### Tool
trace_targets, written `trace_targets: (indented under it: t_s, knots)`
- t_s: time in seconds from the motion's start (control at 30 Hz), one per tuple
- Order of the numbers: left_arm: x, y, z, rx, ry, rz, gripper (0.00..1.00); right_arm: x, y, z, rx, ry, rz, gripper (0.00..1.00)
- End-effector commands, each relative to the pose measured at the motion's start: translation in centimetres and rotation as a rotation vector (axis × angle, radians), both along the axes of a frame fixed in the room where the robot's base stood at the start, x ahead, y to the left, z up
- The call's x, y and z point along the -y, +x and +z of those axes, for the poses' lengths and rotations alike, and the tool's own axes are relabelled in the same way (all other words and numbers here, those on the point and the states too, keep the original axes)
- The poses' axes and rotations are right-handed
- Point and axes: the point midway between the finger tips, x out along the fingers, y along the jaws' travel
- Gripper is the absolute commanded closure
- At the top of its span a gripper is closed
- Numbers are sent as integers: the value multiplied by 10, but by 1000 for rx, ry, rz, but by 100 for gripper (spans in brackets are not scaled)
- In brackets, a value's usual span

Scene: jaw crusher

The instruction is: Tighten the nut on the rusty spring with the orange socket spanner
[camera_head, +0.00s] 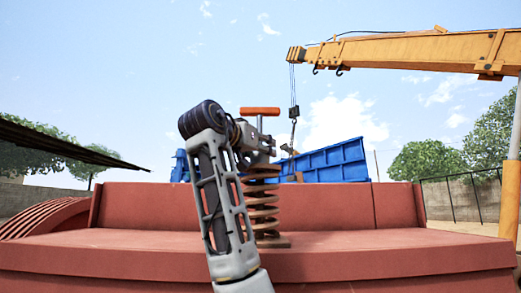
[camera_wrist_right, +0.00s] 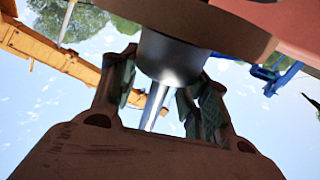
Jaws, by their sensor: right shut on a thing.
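The rusty spring (camera_head: 264,207) stands upright on the red crusher body, partly hidden by my right arm. The orange socket spanner (camera_head: 260,111) stands upright above the spring, its orange crossbar on top. My right gripper (camera_head: 257,141) is at the spanner's shaft, just above the spring, and is shut on it. In the right wrist view the fingers (camera_wrist_right: 163,98) are on either side of the spanner's steel shaft (camera_wrist_right: 153,108), with a grey cylindrical socket (camera_wrist_right: 172,57) against the brown spring end (camera_wrist_right: 215,22). The nut is hidden. My left gripper is out of view.
The red crusher body (camera_head: 350,258) fills the lower part, with a raised red wall (camera_head: 335,206) behind the spring. A blue container (camera_head: 335,162) and a yellow crane (camera_head: 420,47) with a hanging hook stand further back. The space right of the spring is clear.

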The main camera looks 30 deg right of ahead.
Motion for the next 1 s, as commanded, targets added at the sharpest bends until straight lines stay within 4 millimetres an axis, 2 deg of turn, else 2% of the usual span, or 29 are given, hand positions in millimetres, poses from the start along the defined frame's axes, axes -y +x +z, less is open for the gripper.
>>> trace_targets:
  t_s: [1.0]
  knots:
    - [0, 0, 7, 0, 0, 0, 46, 0, -1, 9, 2, -1, 0, 92]
